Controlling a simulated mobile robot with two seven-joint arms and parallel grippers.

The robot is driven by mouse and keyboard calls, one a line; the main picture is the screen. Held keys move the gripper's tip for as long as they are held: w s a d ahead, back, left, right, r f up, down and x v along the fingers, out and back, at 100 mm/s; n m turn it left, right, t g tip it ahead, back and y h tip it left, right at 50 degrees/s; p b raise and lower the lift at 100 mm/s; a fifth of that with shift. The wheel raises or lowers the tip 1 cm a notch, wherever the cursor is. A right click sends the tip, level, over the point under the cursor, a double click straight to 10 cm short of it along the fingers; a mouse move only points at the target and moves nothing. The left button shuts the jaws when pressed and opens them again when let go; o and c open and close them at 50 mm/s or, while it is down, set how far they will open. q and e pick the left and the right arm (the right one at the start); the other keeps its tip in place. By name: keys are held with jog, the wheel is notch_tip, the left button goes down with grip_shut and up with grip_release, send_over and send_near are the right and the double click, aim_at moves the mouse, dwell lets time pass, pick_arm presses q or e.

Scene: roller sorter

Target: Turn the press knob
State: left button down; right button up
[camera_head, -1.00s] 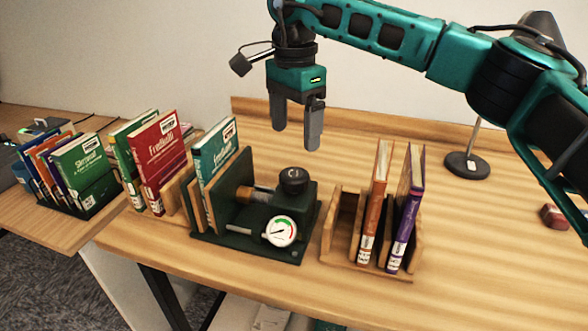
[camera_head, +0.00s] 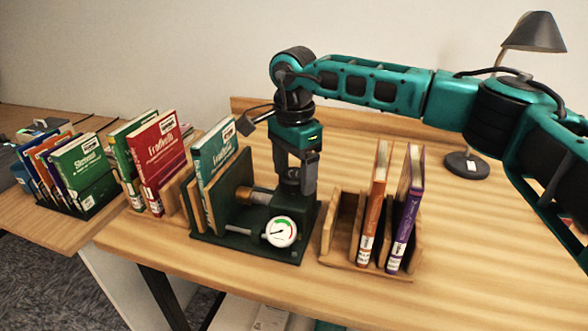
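The press (camera_head: 262,240) is a dark green device on the table, with a round white gauge (camera_head: 281,232) at its front. A teal book (camera_head: 215,155) stands in its left part. The black press knob (camera_head: 291,178) is on top of the block at the right and is mostly hidden by my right gripper. My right gripper (camera_head: 295,183) points down with its fingers at the knob, one toward each side. I cannot tell whether the fingers are closed on the knob or just around it. My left gripper is not in view.
A wooden rack (camera_head: 340,245) with an orange book (camera_head: 373,205) and a purple book (camera_head: 405,215) stands close to the right of the press. Red and green books stand at left, near a black book tray (camera_head: 95,203). A lamp (camera_head: 535,32) stands behind at right.

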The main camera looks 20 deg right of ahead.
jog(key=c, duration=0.8)
jog(key=shift+c, duration=0.2)
jog(key=shift+m, duration=0.4)
jog(key=m, duration=0.4)
jog(key=shift+m, duration=0.3)
jog(key=m, duration=1)
jog(key=shift+r+m+p, duration=0.1)
jog(key=shift+m+p, duration=0.3)
jog(key=m, duration=0.5)
jog(key=shift+m, duration=0.3)
